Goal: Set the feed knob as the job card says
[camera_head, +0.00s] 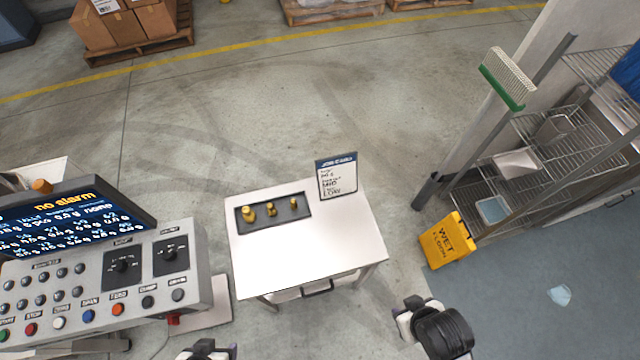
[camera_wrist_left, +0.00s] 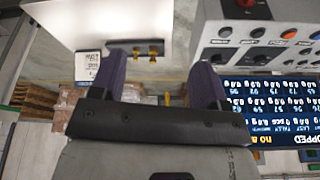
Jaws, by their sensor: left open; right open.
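The grey control console (camera_head: 160,318) stands at the left in the head view. Its upper panel carries two black rotary knobs, a left one (camera_head: 123,265) and a right one (camera_head: 170,254); their labels are too small to tell which is the feed knob. The job card (camera_head: 337,177) stands upright at the back of the white table; its last line seems to read LOW. My left gripper (camera_head: 208,350) is at the bottom edge, right of the console and apart from it. It is open and empty in the left wrist view (camera_wrist_left: 160,85). My right gripper (camera_head: 425,310) is open, right of the table.
A screen (camera_head: 65,222) reading "no alarm" rises behind the console. The white table (camera_head: 300,255) bears a dark tray (camera_head: 290,204) with brass weights. A yellow wet-floor sign (camera_head: 447,240) and wire shelves (camera_head: 560,140) stand at the right. The floor behind the table is clear.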

